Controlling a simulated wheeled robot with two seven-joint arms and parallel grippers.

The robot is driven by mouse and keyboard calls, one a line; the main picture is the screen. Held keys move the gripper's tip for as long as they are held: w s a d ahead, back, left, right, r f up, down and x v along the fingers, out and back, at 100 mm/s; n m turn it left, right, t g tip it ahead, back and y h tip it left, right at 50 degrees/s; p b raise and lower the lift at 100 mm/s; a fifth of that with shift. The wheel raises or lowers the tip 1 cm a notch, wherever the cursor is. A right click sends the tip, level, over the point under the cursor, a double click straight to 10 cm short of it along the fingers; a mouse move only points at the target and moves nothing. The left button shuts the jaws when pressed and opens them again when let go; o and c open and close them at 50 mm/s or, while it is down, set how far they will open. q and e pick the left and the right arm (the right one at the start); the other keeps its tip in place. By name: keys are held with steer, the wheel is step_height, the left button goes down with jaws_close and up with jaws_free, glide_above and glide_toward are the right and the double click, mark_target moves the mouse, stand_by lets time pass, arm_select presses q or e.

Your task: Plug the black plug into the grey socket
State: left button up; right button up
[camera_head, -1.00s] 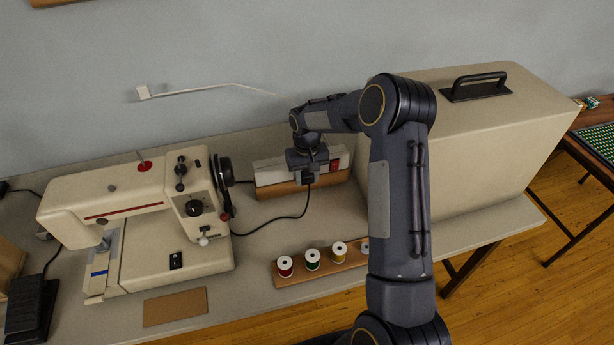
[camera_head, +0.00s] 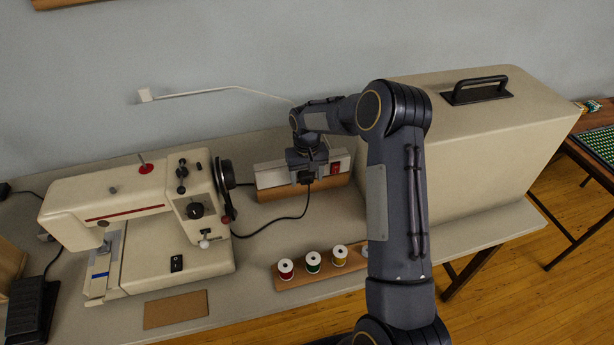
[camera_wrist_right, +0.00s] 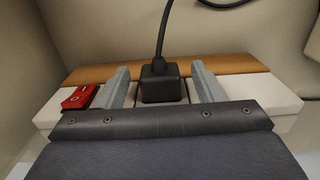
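The black plug (camera_head: 306,180) is at the front of the cream power strip (camera_head: 270,175), its cord running down and left to the sewing machine. In the right wrist view the plug (camera_wrist_right: 161,83) stands against the top of the strip (camera_wrist_right: 285,93), cord upward. My right gripper (camera_wrist_right: 163,85) is open, a finger on each side of the plug with narrow gaps between. The plug covers the grey socket, so I cannot tell how deep it sits. In the head view my right gripper (camera_head: 306,168) hides the strip's middle. My left gripper is out of view.
The sewing machine (camera_head: 150,225) stands left and a large beige case (camera_head: 470,150) right of the strip. A wooden rack with several thread spools (camera_head: 312,262) lies in front. A red switch (camera_head: 336,168) is at the strip's right end. A white cable runs along the wall.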

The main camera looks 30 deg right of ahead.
step_height(320, 180, up, 8)
steer(key=shift+f+b, duration=0.1)
steer(key=shift+b, duration=0.45)
stand_by(0.4)
steer(key=shift+s, duration=0.1)
steer(key=s+a+r+t+y, duration=0.1)
steer(key=s+a+r+t, duration=0.15)
steer(key=s+r, duration=0.45)
steer(key=s+a+r+t+y, duration=0.1)
steer(key=s+a+r, duration=0.2)
steer(key=s+r, duration=0.5)
steer(key=s+a+f+t+y, duration=0.1)
steer(key=s+a+f, duration=0.1)
steer(key=s, duration=0.6)
steer(key=s+a+f+n+t, duration=0.1)
steer(key=s+a+f, duration=0.1)
steer(key=s+a, duration=0.3)
steer(key=s, duration=0.4)
steer(key=shift+s+f+y, duration=0.25)
steer(key=shift+f+y, duration=0.15)
